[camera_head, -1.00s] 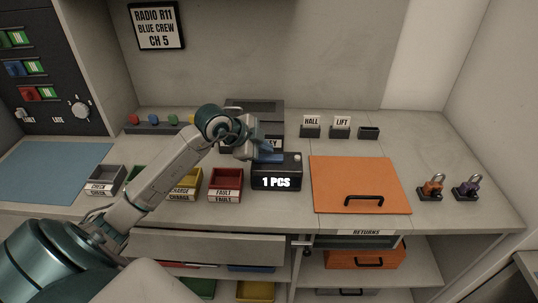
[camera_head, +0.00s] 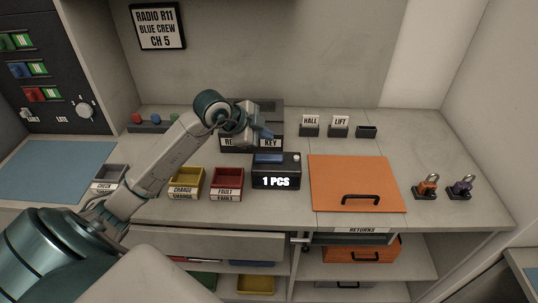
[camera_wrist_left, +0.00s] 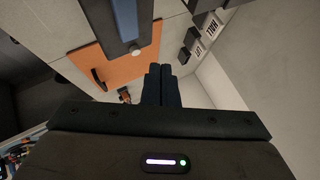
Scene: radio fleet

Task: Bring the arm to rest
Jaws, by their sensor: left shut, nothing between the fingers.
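My left arm comes in from the left in the head view and reaches over the counter. Its gripper (camera_head: 264,133) is above and behind the black counter box reading "1 PCS" (camera_head: 276,178), apart from it. In the left wrist view the two fingers (camera_wrist_left: 162,84) are together with nothing between them. The blue-topped box (camera_wrist_left: 125,22) shows at the top there, with the orange panel (camera_wrist_left: 110,62) beyond. My right gripper shows in neither view.
Red (camera_head: 227,184) and yellow (camera_head: 186,183) bins stand left of the box. The orange panel (camera_head: 356,184) with a black handle lies to its right. Label holders "HALL" (camera_head: 310,127) and "LIFT" (camera_head: 339,127) stand behind. Two padlocks (camera_head: 427,187) sit at far right.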

